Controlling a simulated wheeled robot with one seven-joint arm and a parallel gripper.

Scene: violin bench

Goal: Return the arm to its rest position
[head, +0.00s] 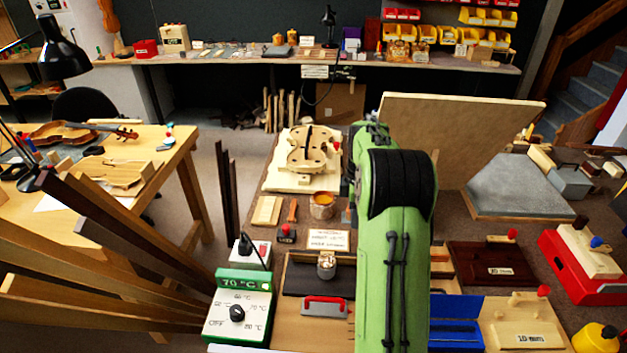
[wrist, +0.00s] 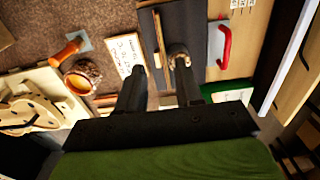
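My green arm (head: 400,220) rises through the middle of the head view. Its gripper is hidden there behind the arm. In the wrist view my gripper (wrist: 160,68) shows two dark fingers standing apart, with nothing visibly held between them. The fingers point over the bench. A small metal-topped object (wrist: 179,55) on a dark plate (wrist: 191,20) appears by the right fingertip; I cannot tell how far below it lies. It also shows in the head view (head: 327,263).
A violin body (head: 313,148), a brown pot (head: 322,206) and a red-handled tool (head: 324,307) lie on the bench left of my arm. A green temperature box (head: 238,305) stands front left. A large upright board (head: 455,135) stands right of my arm.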

